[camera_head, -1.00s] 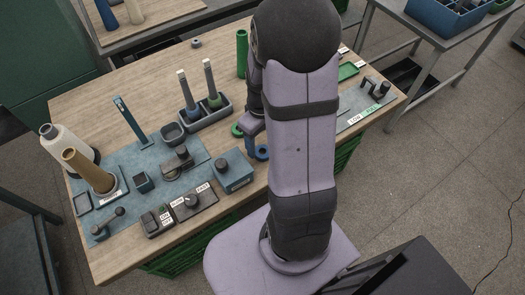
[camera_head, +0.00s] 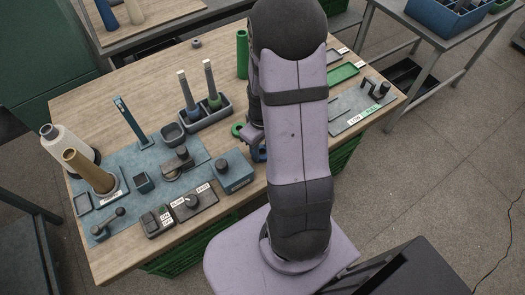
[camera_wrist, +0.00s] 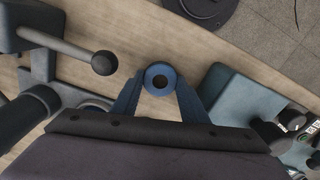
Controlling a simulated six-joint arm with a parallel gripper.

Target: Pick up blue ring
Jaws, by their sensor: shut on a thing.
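The blue ring (camera_wrist: 158,78) sits between the two blue fingertips of my gripper (camera_wrist: 158,83) in the wrist view. In the head view the blue ring (camera_head: 259,153) shows only partly, beside my gripper (camera_head: 256,143) and close to the arm, which hides much of both. I cannot tell whether the ring touches the table or is raised.
A green ring (camera_head: 238,130) lies just left of my gripper. A blue box with a knob (camera_head: 234,172) stands at the front left, and a grey holder with two spindles (camera_head: 205,118) behind it. A green cylinder (camera_head: 242,54) stands farther back. A green tray (camera_head: 343,73) lies at right.

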